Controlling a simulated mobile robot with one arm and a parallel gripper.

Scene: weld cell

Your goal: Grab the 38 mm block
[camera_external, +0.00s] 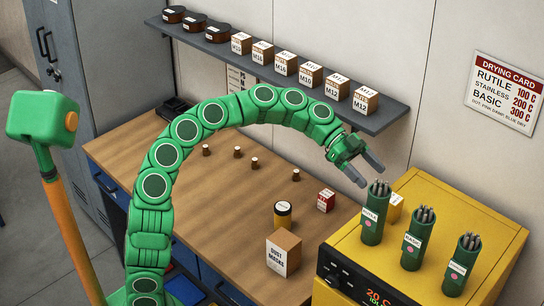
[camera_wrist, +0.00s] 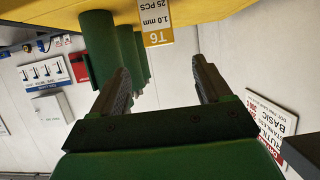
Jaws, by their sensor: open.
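No block marked 38 mm can be read in either view, so I cannot tell which thing it is. My gripper (camera_external: 372,175) is open and empty, above the left back part of the yellow oven (camera_external: 480,215). In the wrist view its two fingers (camera_wrist: 159,68) stand apart with nothing between them. A small white and yellow box (camera_external: 395,208) stands on the oven behind the rutile tube. In the wrist view the box (camera_wrist: 156,20) reads 1.0 mm, 25 PCS, T6, upside down, beyond the gap between the fingers.
Green rod tubes (camera_external: 375,213), (camera_external: 418,240) and (camera_external: 461,264) stand on the oven, the first close below my fingers. The wooden bench (camera_external: 215,195) carries small brown pieces (camera_external: 254,162), a dust masks box (camera_external: 284,252), a yellow-banded can (camera_external: 283,215) and a red-white box (camera_external: 326,200). Boxes (camera_external: 286,63) line the shelf.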

